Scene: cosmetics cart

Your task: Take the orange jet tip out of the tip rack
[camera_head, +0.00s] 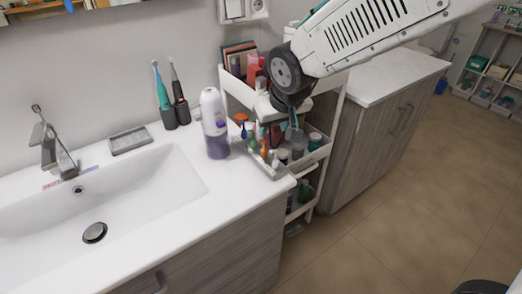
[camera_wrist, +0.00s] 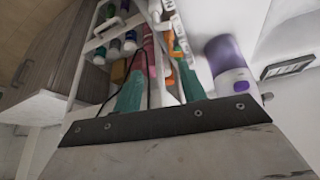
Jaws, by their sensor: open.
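My gripper (camera_wrist: 161,80) is open, with its teal fingers apart over the cart's upper tray; in the head view my gripper (camera_head: 284,128) is partly hidden by my wrist. An orange jet tip (camera_head: 263,149) stands among other coloured tips at the tray's left side, just left of my gripper. In the wrist view an orange piece (camera_wrist: 171,48), seemingly the same tip, shows beyond and between the fingers. The pale tip rack (camera_wrist: 181,32) lies beside it; its outline is unclear. I cannot tell whether a finger touches the tip.
A white and purple bottle (camera_head: 215,125) stands on the sink counter (camera_head: 235,178), close left of the tips. Jars (camera_head: 314,141) fill the tray's right side. The cart (camera_head: 325,148) stands between the counter and a wooden cabinet (camera_head: 385,120). Open floor lies in front.

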